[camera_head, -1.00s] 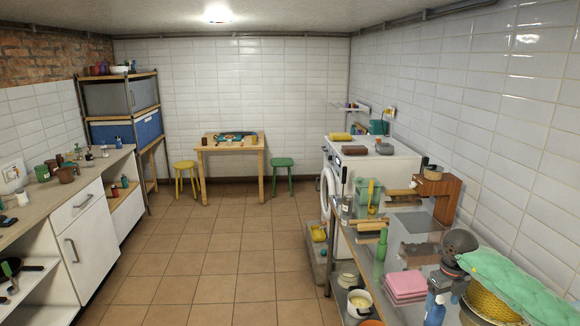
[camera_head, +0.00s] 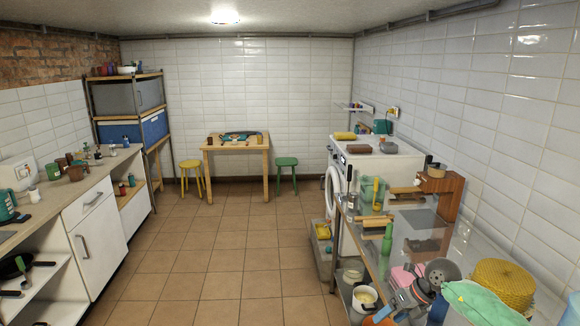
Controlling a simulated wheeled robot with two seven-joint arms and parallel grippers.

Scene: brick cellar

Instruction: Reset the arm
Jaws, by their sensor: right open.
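My right gripper (camera_head: 408,300) shows small at the lower right of the head view, grey and blue. It is open, and nothing shows between its fingers. It appears at the near end of the glass-topped table, just in front of a folded pink cloth (camera_head: 402,277) and left of a grey perforated bowl (camera_head: 442,271). I cannot tell whether it touches them. Much of the right arm is out of frame or hard to separate from the clutter. My left gripper is not in view.
The glass-topped table (camera_head: 462,240) is crowded with a green bottle (camera_head: 387,241), a yellow basket (camera_head: 505,280) and a green cloth (camera_head: 480,302). A washing machine (camera_head: 372,165) stands behind it. A long counter (camera_head: 50,205) lines the left. The tiled floor (camera_head: 215,262) between is clear.

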